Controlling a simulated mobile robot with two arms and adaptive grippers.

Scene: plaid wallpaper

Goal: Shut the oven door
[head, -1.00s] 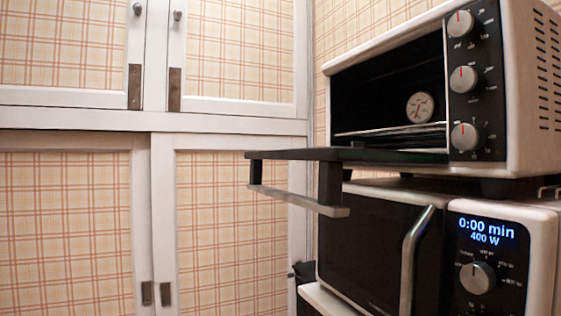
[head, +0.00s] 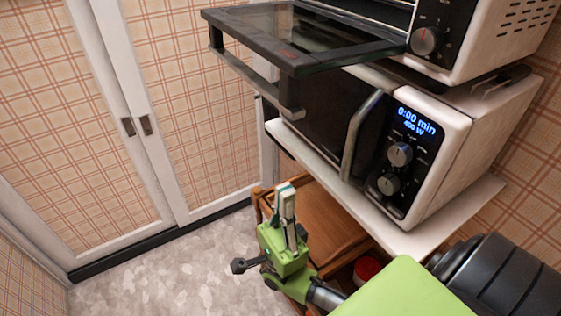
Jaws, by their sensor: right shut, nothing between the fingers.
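The toaster oven (head: 478,35) stands on top of the microwave at the upper right, only partly in view. Its dark glass door (head: 290,35) is folded down and sticks out roughly level to the left, in front of the oven. The door's bar handle (head: 250,80) hangs under its outer edge. My right gripper (head: 287,192) is green and grey, shut and empty. In the picture it shows below the door and handle, apart from both. My left gripper is not in view.
The microwave (head: 440,150), with its own upright handle, sits on a white shelf (head: 400,235) below the oven. A wooden cabinet or stool (head: 330,205) stands beneath. Plaid cupboard doors (head: 190,90) close off the left. Floor (head: 170,270) is clear at lower left.

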